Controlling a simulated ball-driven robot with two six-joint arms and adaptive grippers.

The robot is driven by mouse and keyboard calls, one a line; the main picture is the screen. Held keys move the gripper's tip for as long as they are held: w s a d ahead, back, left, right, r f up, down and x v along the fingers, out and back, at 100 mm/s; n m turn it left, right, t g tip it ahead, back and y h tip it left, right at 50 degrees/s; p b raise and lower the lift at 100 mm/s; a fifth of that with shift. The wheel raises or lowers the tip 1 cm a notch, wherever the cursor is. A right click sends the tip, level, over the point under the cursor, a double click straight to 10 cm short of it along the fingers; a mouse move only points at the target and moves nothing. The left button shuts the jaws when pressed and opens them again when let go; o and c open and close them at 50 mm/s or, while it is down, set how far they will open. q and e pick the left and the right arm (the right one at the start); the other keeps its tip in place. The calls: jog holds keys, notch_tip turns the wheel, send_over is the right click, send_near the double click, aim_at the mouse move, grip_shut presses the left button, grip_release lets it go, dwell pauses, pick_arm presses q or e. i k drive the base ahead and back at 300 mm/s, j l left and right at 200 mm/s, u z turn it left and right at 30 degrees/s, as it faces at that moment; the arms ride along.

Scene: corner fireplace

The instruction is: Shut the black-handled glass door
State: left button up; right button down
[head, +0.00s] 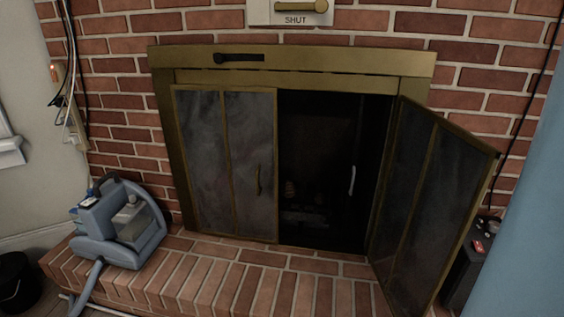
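The right-hand glass door (425,200) of the fireplace stands swung open toward the right front, with two dark panes in a brass frame. I see no black handle on its visible face; its other face is hidden. A black slider handle (238,57) sits on the brass top frame (330,62). Neither gripper is in view.
A brick hearth (240,280) runs in front of the fireplace. A blue-grey machine with a hose (122,225) stands on its left end. A black box (468,265) is behind the open door at right. A plate marked SHUT (295,20) is above.

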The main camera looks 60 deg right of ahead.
aim_at(451, 169)
jog(key=k+l+z, duration=0.1)
jog(key=l+z, duration=0.2)
jog(key=z, duration=0.15)
jog(key=l+z, duration=0.75)
jog(key=l, duration=1.5)
jog(key=k+j+u, duration=0.15)
jog(key=k+j, duration=0.55)
